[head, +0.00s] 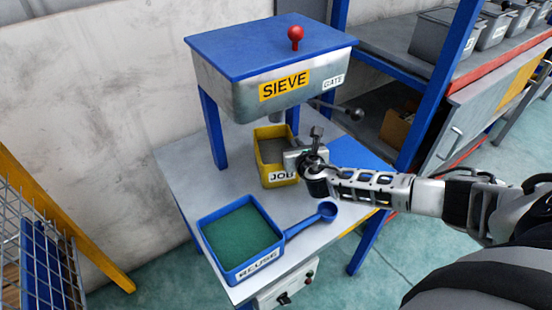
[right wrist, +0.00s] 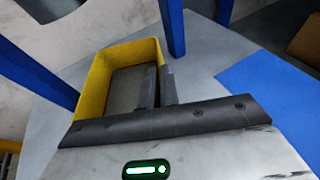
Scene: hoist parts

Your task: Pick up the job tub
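The job tub (head: 277,179) is a yellow open-topped bin with a JOB label. It stands on the grey table under the sieve's front edge, with grey material inside. My right gripper (head: 301,157) is at the tub's right rim. In the right wrist view, the tub (right wrist: 97,83) shows its yellow walls, and the two dark fingers (right wrist: 158,87) sit close together, one on each side of its right wall. The gripper looks shut on that wall. The tub appears upright and resting on the table. My left gripper is not in view.
The sieve box (head: 265,85) on blue legs, with a red knob and a gate rod (head: 337,109), stands over the table's back. A blue REUSE tray (head: 240,238) of green material and a blue scoop (head: 312,219) are in front. A blue pad (head: 357,155) lies to the right.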

